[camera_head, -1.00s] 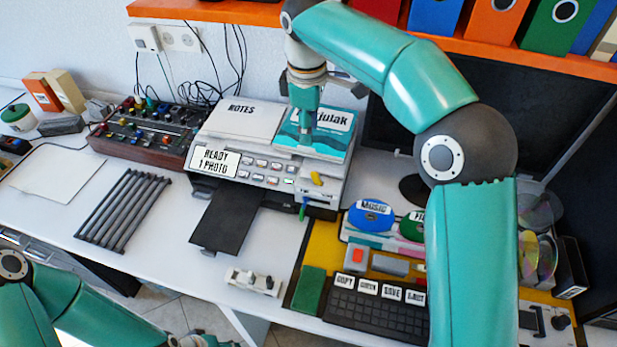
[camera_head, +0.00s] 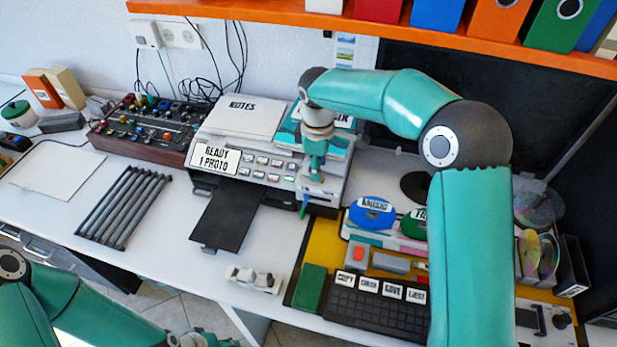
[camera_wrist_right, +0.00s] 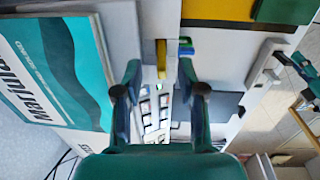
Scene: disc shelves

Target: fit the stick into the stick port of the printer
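The printer (camera_head: 275,165) stands at the back middle, with a "READY 1 PHOTO" label on its front. My right gripper (camera_head: 314,182) is low over the printer's front right corner. In the right wrist view its two fingers (camera_wrist_right: 159,72) are open. A small yellow stick-like piece (camera_wrist_right: 161,58) shows between and beyond the fingertips, with no finger visibly closed on it. A blue-and-green piece (camera_head: 304,206) juts at the printer's front right; it also shows beside the right-hand fingertip in the wrist view (camera_wrist_right: 186,46). I cannot make out the stick port.
A teal booklet (camera_wrist_right: 62,65) lies on the printer's right top. A black tray (camera_head: 228,218) extends from its front. Left are several dark rods (camera_head: 122,205) and a mixer (camera_head: 150,130). Right are a disc rack (camera_head: 385,240) and keyboard (camera_head: 375,310). An orange shelf (camera_head: 450,40) hangs above.

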